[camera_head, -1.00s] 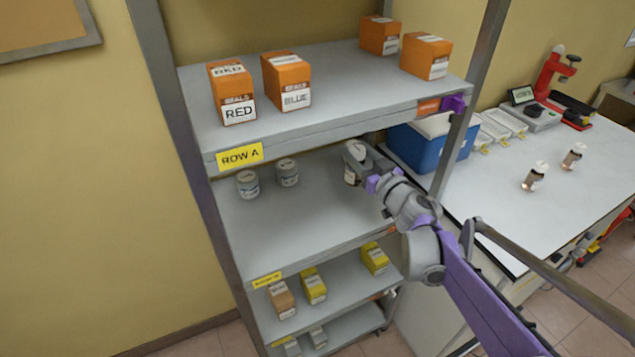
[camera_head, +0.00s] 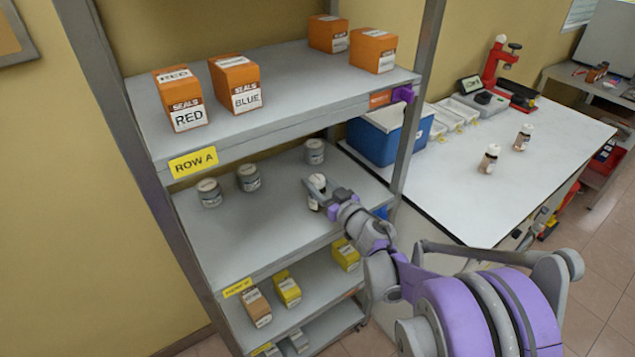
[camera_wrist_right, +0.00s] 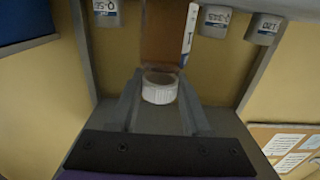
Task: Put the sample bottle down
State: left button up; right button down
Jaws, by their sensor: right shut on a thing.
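The sample bottle (camera_head: 317,183) has a white cap and a dark body. My right gripper (camera_head: 322,193) is shut around it over the front right part of the middle shelf (camera_head: 255,222). I cannot tell whether its base touches that shelf. In the right wrist view the bottle's white cap (camera_wrist_right: 160,88) sits between the fingers of the right gripper (camera_wrist_right: 160,100), with the brown body (camera_wrist_right: 165,35) and a white label strip beyond it. My left gripper is not in view.
Grey jars (camera_head: 209,193), (camera_head: 248,178) and (camera_head: 315,151) stand behind on the same shelf. The ROW A shelf (camera_head: 290,85) with orange seal boxes is overhead. A rack post (camera_head: 412,120) is at right. Two bottles (camera_head: 489,158), (camera_head: 523,137) stand on the white bench (camera_head: 470,185).

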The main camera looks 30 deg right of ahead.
jog(key=shift+f, duration=0.25)
jog(key=shift+c, duration=1.8)
grip_release()
jog(key=shift+r, duration=0.1)
jog(key=shift+r, duration=0.15)
